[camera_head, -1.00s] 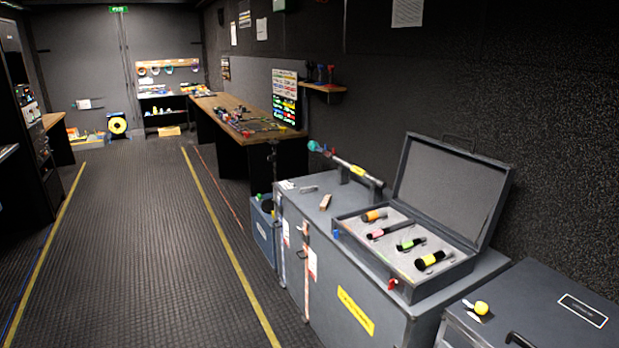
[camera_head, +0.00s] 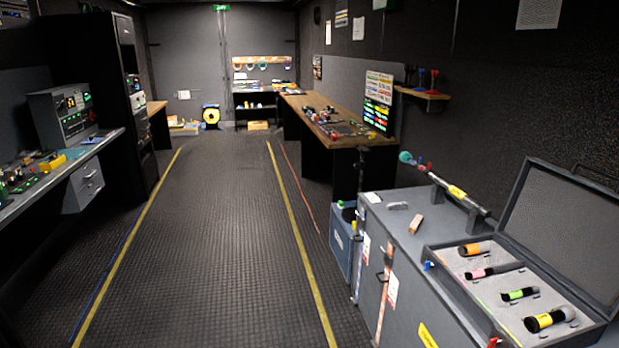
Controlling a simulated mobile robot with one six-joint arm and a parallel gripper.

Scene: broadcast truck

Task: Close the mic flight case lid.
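The mic flight case (camera_head: 473,295) lies open on top of a large grey trunk (camera_head: 405,275) at the lower right. Its lid (camera_head: 567,230) stands raised and tilted back toward the right wall. Several microphones with coloured bands lie in the pale foam, among them an orange-banded one (camera_head: 477,249) and a yellow-banded one (camera_head: 549,319). The lower right corner of the case reaches close to the picture edge. My gripper is not in view.
A rod on a stand (camera_head: 458,192) and small items lie on the trunk's far end. A blue bin (camera_head: 343,245) stands beside the trunk. A long workbench (camera_head: 330,125) runs along the right wall. A console desk (camera_head: 75,165) is at left. The ribbed floor (camera_head: 210,240) between the yellow lines is clear.

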